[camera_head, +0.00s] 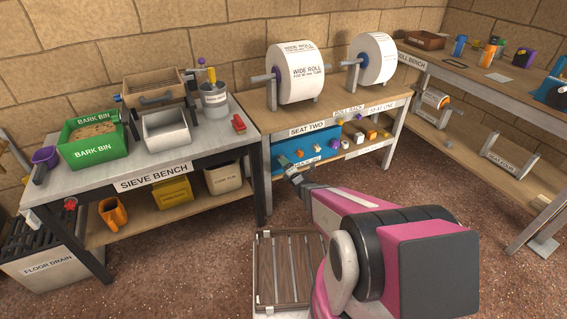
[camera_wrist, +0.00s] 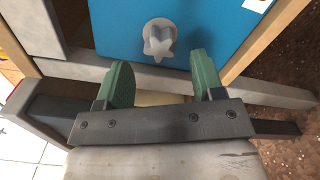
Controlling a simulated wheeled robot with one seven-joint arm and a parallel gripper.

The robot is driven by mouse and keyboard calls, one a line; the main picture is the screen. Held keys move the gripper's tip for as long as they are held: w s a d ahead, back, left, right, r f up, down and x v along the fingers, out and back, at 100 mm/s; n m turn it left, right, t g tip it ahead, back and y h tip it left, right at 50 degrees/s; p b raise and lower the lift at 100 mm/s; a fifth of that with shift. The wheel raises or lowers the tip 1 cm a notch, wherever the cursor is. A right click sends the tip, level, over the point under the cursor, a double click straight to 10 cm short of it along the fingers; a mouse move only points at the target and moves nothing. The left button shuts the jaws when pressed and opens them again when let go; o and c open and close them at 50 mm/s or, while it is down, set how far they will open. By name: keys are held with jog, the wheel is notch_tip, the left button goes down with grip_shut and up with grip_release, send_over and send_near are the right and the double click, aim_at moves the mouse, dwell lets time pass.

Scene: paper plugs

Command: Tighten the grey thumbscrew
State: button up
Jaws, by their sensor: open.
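The grey thumbscrew (camera_wrist: 159,42) is a star-shaped knob in a round grey collar on a blue panel (camera_wrist: 110,28). In the head view the blue panel (camera_head: 322,137) is under the rack with the wide rolls. I cannot clearly make out the thumbscrew there beside my gripper (camera_head: 290,172). In the wrist view my gripper (camera_wrist: 162,72) is open, with a green finger on each side and nothing between them. The thumbscrew lies ahead of the fingertips, near the middle of the gap, and looks apart from them.
A grey rail (camera_wrist: 280,93) runs below the panel. A wooden post (camera_wrist: 262,45) is at its right. In the head view the sieve bench (camera_head: 90,187) stands left, and a slatted crate (camera_head: 262,270) is on the floor below my arm. Small coloured items sit on the shelf right of the panel.

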jog(key=shift+w, duration=0.2)
jog(key=x, duration=0.3)
jog(key=shift+w+a, duration=0.2)
jog(key=shift+w, duration=0.05)
dwell(0.4)
jog(key=c, duration=0.9)
